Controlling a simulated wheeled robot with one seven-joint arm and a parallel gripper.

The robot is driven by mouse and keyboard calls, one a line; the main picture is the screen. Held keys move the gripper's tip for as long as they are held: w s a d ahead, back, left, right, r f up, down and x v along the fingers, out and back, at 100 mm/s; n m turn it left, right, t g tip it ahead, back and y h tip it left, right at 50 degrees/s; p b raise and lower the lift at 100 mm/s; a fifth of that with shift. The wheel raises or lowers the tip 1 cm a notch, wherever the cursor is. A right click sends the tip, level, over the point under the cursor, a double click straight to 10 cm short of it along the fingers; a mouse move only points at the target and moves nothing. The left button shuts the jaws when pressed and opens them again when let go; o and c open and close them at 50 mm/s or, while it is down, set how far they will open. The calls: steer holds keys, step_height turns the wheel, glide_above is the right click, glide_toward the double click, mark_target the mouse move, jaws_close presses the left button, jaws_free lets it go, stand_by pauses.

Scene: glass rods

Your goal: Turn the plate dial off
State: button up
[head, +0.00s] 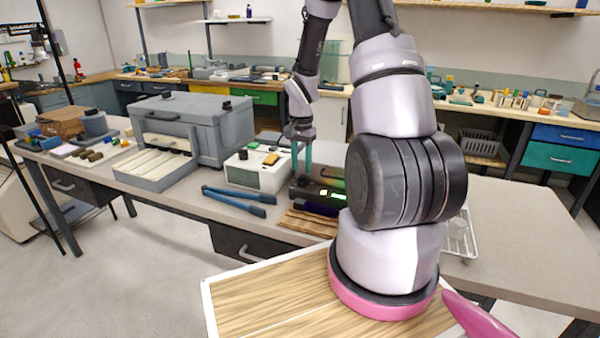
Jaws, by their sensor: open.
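Whether the fingertips touch anything is too small to tell.
A white box (257,170) with a black knob and an orange item stands left of the device. Blue tongs (236,201) lie in front of it. A large grey furnace-like box (190,125) stands further left. A white wire rack (461,236) is right of my arm.

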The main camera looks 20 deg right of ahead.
mark_target(302, 176)
steer(key=shift+f, duration=1.6)
steer(key=shift+d, duration=0.1)
steer(key=shift+c, duration=0.3)
jaws_close()
steer(key=shift+n, duration=0.3)
steer(key=n, duration=1.2)
steer(key=shift+n, duration=0.4)
